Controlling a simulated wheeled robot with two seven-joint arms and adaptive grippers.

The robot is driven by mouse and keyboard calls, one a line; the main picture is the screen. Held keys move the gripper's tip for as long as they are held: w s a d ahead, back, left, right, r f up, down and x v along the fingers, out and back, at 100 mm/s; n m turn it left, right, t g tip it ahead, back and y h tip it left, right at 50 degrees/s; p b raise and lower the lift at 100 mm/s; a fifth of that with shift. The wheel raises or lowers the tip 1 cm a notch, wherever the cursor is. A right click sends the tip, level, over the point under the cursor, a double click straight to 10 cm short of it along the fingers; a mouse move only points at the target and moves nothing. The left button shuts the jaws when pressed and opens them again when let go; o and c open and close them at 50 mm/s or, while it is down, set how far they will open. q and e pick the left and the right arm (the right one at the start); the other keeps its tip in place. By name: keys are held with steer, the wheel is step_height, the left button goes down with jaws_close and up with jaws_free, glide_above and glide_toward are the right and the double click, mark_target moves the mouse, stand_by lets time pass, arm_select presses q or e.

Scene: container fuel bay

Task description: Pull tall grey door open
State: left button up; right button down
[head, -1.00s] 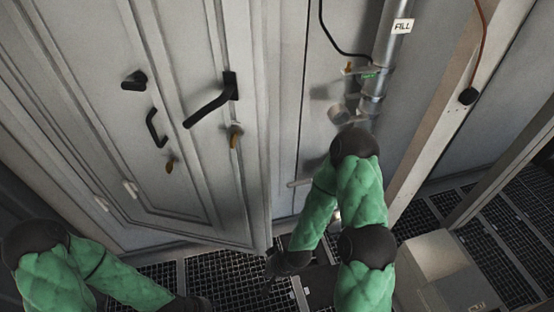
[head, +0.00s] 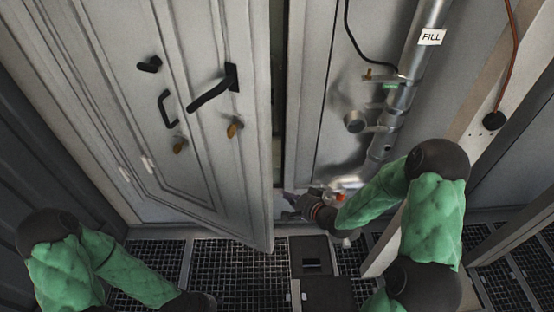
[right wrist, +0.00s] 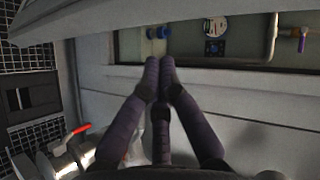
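The tall grey door (head: 215,150) stands ajar in the head view, with a narrow dark gap along its right edge. It bears a black lever handle (head: 212,92) and a black pull handle (head: 166,108). My right gripper (head: 289,204) is low beside that edge, at the gap, away from the handles. In the right wrist view its fingertips (right wrist: 159,62) are together with nothing seen between them. They point at an opening, with a pale grey slab, likely the door's edge (right wrist: 100,20), above left. Whether they touch the door cannot be told. My left gripper is below the head picture.
A metal pipe labelled FILL (head: 431,37) runs down the panel right of the door. A red-handled valve (right wrist: 80,131) is near my right gripper. Blue fittings (right wrist: 158,32) and a round gauge (right wrist: 214,26) show inside the opening. Dark grating (head: 240,275) covers the floor.

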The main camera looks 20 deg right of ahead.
steer(key=d+r+m+t+y, duration=0.2)
steer(key=d+r+t+y, duration=0.2)
steer(key=r, duration=1.1)
steer(key=w+a+b, duration=0.4)
steer(key=w+a, duration=0.1)
steer(key=a, duration=0.2)
steer(key=shift+f+b, duration=0.15)
steer(key=shift+b, duration=0.2)
steer(key=shift+a, duration=0.15)
